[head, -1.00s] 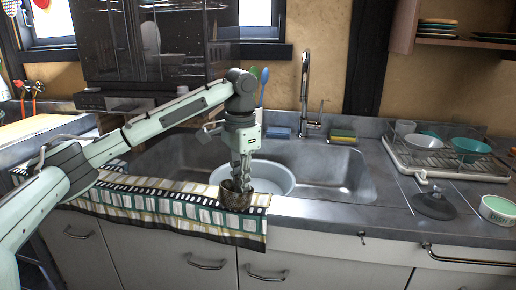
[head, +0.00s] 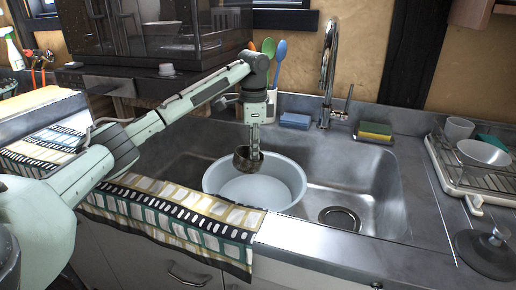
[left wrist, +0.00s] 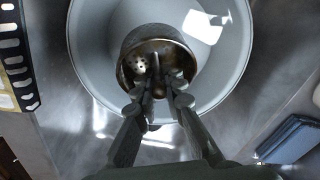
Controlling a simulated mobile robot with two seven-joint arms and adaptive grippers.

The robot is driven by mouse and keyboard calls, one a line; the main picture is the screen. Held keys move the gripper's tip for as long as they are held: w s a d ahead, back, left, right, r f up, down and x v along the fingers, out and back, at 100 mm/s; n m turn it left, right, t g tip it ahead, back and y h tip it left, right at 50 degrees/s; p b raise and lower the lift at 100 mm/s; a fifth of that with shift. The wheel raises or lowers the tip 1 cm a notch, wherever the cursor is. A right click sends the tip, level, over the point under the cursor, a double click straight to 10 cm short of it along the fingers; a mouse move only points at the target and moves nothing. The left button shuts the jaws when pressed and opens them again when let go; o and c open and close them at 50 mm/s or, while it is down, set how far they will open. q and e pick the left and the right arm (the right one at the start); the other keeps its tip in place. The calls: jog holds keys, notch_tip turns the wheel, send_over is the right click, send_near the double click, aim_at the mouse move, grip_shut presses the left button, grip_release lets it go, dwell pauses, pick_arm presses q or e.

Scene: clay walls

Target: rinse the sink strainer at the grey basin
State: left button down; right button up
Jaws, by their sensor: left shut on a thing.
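The sink strainer (head: 245,160) is a small dark, worn metal cup. In the left wrist view its perforated inside (left wrist: 140,67) shows. My left gripper (head: 254,150) points down and is shut on the strainer's wall, as the left wrist view also shows (left wrist: 158,88). It holds the strainer over the back part of the grey basin (head: 285,192). The basin is round, pale and stands in the metal sink (head: 375,190); its wide wall surrounds the strainer in the left wrist view (left wrist: 92,62). My right gripper is in neither view.
The tap (head: 329,75) stands behind the sink, right of the basin. A blue sponge (head: 295,120) and a yellow-green sponge (head: 375,130) lie on the back ledge. A patterned towel (head: 185,225) drapes over the front edge. A dish rack (head: 460,180) and dark plug (head: 487,252) are at right.

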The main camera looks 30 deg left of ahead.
pick_arm(q)
jog(key=shift+f, duration=6.65)
jog(key=shift+r, duration=7.25)
